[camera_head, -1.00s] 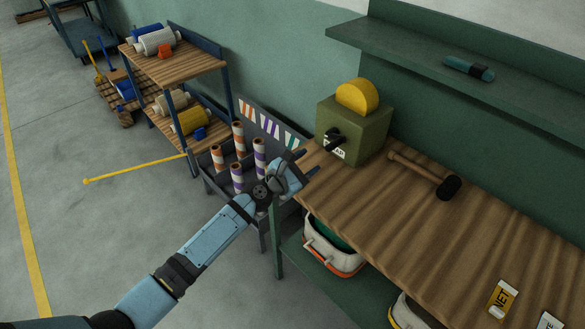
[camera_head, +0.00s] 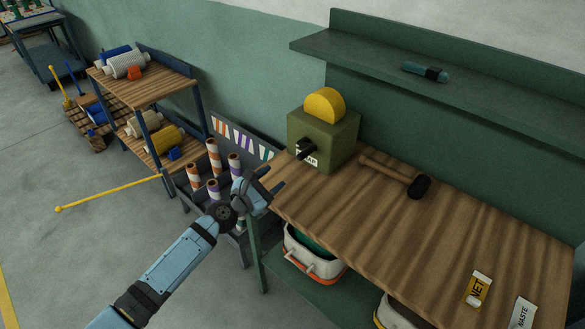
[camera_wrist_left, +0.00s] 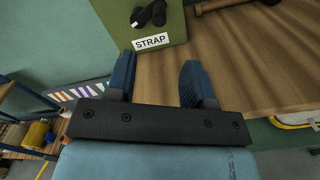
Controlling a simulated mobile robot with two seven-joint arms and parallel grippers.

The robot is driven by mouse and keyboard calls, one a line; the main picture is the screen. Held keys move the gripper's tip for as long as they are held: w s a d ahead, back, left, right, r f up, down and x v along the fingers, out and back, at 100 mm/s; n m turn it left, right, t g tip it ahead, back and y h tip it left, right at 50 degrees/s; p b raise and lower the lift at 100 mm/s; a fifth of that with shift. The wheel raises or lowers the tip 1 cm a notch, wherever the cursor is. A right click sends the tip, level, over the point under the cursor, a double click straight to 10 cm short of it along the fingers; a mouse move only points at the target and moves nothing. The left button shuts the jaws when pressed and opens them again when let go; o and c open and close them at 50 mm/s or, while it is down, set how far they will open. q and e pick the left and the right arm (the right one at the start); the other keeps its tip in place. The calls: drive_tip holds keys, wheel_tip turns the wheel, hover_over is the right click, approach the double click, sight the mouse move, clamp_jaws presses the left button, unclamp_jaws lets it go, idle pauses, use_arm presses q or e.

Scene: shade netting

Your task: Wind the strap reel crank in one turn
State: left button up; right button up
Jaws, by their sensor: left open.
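The strap reel is a green box (camera_head: 330,136) with a yellow disc (camera_head: 325,104) on top, at the left end of the wooden bench. Its black crank (camera_head: 305,148) sticks out of the front face above a white label. In the left wrist view the crank (camera_wrist_left: 150,14) shows at the top, above the STRAP label (camera_wrist_left: 152,41). My left gripper (camera_head: 276,180) is open and empty, in front of the bench's left end, below and short of the crank. In the wrist view its two fingers (camera_wrist_left: 157,82) stand apart below the label. My right gripper is not in view.
A mallet (camera_head: 398,175) lies right of the reel on the bench (camera_head: 410,235). A dark cart with striped rolls (camera_head: 214,160) stands behind and left of my gripper. A green shelf (camera_head: 440,90) runs above the bench. White bins (camera_head: 310,262) sit underneath.

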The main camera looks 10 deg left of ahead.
sight(299, 159)
use_arm(q)
drive_tip(key=b+x, duration=0.1)
drive_tip(key=x, duration=0.5)
drive_tip(key=b+x, duration=0.2)
drive_tip(key=x, duration=0.4)
drive_tip(key=shift+w+d+f, duration=0.1)
drive_tip(key=shift+w+f, duration=0.1)
drive_tip(key=shift+w, duration=0.15)
drive_tip(key=shift+w+d+r+b, duration=0.15)
drive_tip(key=shift+w+d+b, duration=0.2)
drive_tip(key=shift+w, duration=0.05)
clamp_jaws()
